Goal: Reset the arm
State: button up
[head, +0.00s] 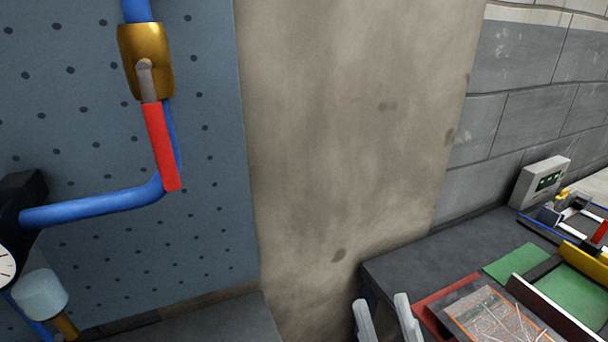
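The two pale grey fingers of my gripper (386,320) show at the bottom edge of the head view, right of the middle. They are apart, with a clear gap between them, and I see nothing held there. They show in front of the dark bench (415,263), left of a red-edged board. The rest of my gripper and my arm are out of view below the frame.
A blue pipe (95,205) with a brass valve (146,60) and red handle (162,147) runs along the perforated panel (90,120) at left. A gauge (5,265) sits at the left edge. The bench at right holds a printed board (495,318), a green mat (515,262) and a grey control box (540,182).

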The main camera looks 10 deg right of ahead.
jog(key=s+d+f+m+g+h, duration=0.5)
jog(key=s+d+f+m+h, duration=0.15)
jog(key=f+m+h, duration=0.45)
jog(key=s+f+m+g+y, duration=0.1)
jog(key=s+f+g, duration=0.2)
jog(key=s, duration=0.5)
jog(key=s+f+m+g+y, duration=0.1)
jog(key=s+f+g+y, duration=0.1)
jog(key=s, duration=0.6)
jog(key=shift+s+f+g, duration=0.25)
jog(key=shift+f+g, duration=0.3)
jog(key=shift+g, duration=0.25)
